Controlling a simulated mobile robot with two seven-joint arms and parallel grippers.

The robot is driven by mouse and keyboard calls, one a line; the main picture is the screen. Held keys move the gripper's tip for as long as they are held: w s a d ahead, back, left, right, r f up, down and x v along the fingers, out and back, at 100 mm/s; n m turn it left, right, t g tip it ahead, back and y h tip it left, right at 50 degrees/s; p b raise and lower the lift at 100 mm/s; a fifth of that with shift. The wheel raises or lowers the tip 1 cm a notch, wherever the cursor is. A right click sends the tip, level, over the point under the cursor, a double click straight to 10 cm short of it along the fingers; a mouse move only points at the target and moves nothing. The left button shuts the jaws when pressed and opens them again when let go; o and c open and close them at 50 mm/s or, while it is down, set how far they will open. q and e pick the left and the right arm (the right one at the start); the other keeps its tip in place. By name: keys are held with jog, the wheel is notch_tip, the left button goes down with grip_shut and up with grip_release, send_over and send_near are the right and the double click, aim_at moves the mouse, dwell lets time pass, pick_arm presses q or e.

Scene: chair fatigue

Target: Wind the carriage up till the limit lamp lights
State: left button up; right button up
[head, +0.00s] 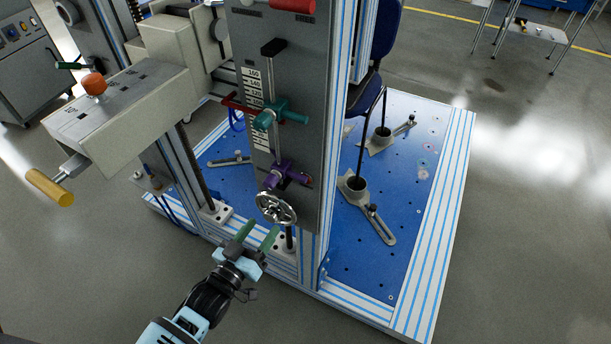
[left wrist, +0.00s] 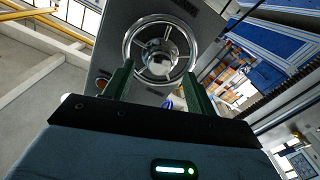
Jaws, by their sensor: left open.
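A silver handwheel (head: 276,208) is on the lower front of an upright grey panel (head: 318,130); it also shows in the left wrist view (left wrist: 158,64). My left gripper (head: 262,227) is open just below and in front of the handwheel. In the left wrist view its two green fingers stand apart, with the wheel beyond and between them; I see no grip on the rim. A teal clamp-like piece (head: 270,120) sits beside the panel's number scale, and a purple one (head: 285,174) sits lower. I cannot tell which part is the limit lamp or whether it is lit. My right gripper is out of view.
A pale box (head: 130,115) with an orange knob (head: 94,83) and a yellow-handled crank (head: 50,187) juts out at left. A blue base plate (head: 400,240) with a chair (head: 365,90) lies behind the panel. The floor in front is clear.

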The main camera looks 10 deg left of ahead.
pick_arm(q)
jog(key=n, duration=0.2)
jog(key=shift+n, duration=0.8)
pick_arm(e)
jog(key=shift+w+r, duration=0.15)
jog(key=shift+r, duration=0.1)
pick_arm(q)
jog(key=n, duration=0.3)
